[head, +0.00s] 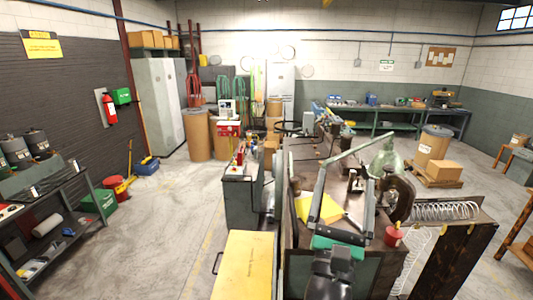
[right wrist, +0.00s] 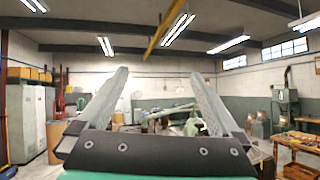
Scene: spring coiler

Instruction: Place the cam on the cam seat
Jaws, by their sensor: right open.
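My right gripper (head: 346,184) is in the head view above the machine bench (head: 292,232), its two fingers spread wide. In the right wrist view the gripper (right wrist: 158,78) is open, with nothing between its fingers. A dark rounded part (head: 402,198) stands on the bench just right of the gripper, apart from it. I cannot tell whether it is the cam or part of the coiler. I cannot make out the cam seat for certain. My left gripper is in neither view.
A yellow sheet (head: 330,208) lies on the bench behind the fingers. A red cup (head: 393,237) stands right of my wrist. A coiled spring (head: 447,211) lies farther right. A green bar (head: 350,147) slants over the bench.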

